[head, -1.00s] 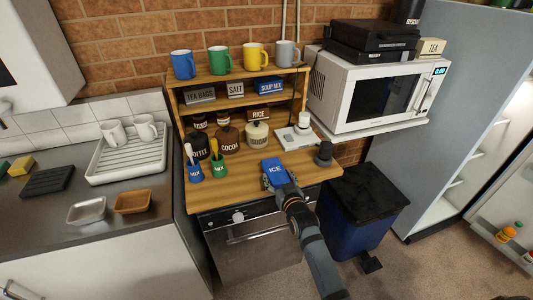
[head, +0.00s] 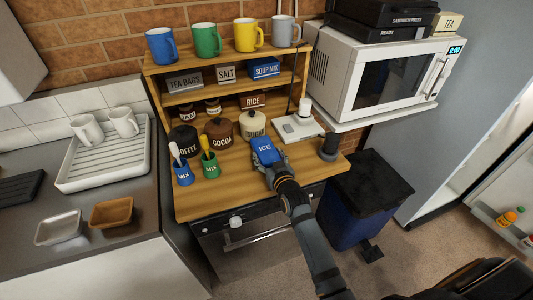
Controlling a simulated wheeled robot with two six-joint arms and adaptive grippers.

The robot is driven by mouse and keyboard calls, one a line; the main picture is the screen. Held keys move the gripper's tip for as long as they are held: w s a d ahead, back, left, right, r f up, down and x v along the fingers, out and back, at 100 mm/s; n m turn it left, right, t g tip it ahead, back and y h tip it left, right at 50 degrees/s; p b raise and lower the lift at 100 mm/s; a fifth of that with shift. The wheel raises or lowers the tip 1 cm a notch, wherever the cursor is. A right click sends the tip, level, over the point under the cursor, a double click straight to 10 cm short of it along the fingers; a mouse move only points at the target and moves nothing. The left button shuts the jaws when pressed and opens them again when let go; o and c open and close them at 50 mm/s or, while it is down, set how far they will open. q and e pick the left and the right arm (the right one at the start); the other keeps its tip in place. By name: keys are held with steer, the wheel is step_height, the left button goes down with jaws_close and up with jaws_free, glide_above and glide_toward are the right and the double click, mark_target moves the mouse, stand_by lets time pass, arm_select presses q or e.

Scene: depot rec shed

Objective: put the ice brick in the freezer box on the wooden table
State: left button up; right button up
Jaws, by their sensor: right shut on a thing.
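The ice brick (head: 265,150) is a blue block marked ICE. My right gripper (head: 271,166) is shut on it, and the arm reaches in from the bottom right. The brick shows over the right-hand part of the wooden worktop (head: 240,190), in front of the cream canister. I cannot tell whether it touches the wood. My left gripper is not in view. I cannot make out a freezer box.
Blue and green MIX cups (head: 210,166), several canisters (head: 219,132) and a white scale (head: 298,127) stand around the brick. A dark cylinder (head: 329,147) is at the right edge. The microwave (head: 380,84), bin (head: 364,198) and open fridge (head: 462,180) are further right.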

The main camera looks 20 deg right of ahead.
steer(key=shift+s+r, duration=0.25)
steer(key=shift+s, duration=0.1)
steer(key=shift+f, duration=0.2)
steer(key=o, duration=1.3)
steer(key=shift+w+f, duration=0.1)
steer(key=shift+w, duration=0.1)
steer(key=shift+o, duration=1.1)
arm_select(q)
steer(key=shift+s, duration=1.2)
arm_select(e)
steer(key=shift+o, duration=0.2)
steer(key=shift+s, duration=0.15)
